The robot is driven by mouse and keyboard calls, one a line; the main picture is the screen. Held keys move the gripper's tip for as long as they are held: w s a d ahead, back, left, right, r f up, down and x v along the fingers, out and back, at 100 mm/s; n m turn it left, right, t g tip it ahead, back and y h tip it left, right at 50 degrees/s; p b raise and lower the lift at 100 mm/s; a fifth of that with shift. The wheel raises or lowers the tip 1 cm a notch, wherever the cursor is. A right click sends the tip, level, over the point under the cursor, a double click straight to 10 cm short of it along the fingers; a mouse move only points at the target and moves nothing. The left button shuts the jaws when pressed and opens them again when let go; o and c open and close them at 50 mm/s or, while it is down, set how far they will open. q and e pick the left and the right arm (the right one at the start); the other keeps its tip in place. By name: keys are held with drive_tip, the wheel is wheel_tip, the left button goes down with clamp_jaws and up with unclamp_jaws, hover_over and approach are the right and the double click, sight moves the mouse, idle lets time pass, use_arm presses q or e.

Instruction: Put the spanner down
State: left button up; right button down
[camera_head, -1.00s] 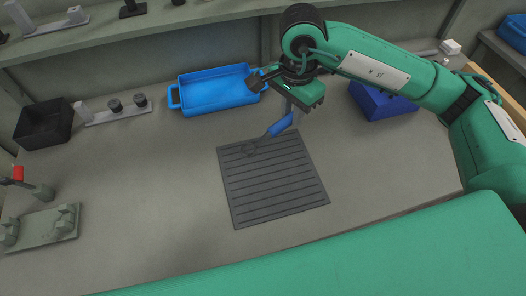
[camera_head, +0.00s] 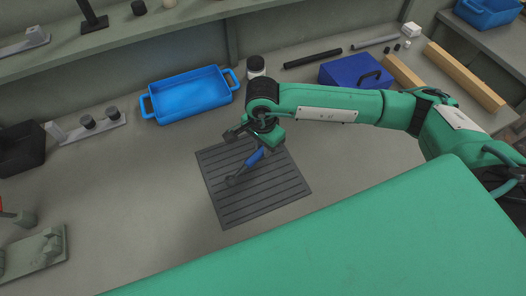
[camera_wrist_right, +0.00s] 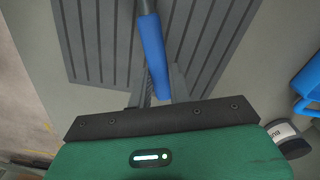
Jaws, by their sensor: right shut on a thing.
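The spanner (camera_head: 254,159) has a blue handle and a dark grey head. My right gripper (camera_head: 262,145) is shut on it near the end of the blue handle, above the upper part of the dark ribbed mat (camera_head: 262,200). The spanner's head points down and left over the mat; I cannot tell whether it touches. In the right wrist view the blue handle (camera_wrist_right: 153,50) runs up from between the fingers (camera_wrist_right: 157,90), with the ribbed mat (camera_wrist_right: 90,45) behind it. My left gripper is not in view.
A blue tray (camera_head: 190,96) stands behind the mat. A white jar with a dark lid (camera_head: 255,66) and a blue box (camera_head: 352,72) are behind my right arm. A black bin (camera_head: 20,150) is at the left.

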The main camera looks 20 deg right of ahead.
wheel_tip(320, 180, down, 4)
drive_tip(key=shift+r+p, duration=0.2)
drive_tip(key=shift+p, duration=0.1)
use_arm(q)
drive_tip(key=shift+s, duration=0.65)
use_arm(e)
drive_tip(key=shift+f, duration=0.1)
drive_tip(key=shift+f, duration=0.15)
drive_tip(key=c, duration=1.3)
unclamp_jaws()
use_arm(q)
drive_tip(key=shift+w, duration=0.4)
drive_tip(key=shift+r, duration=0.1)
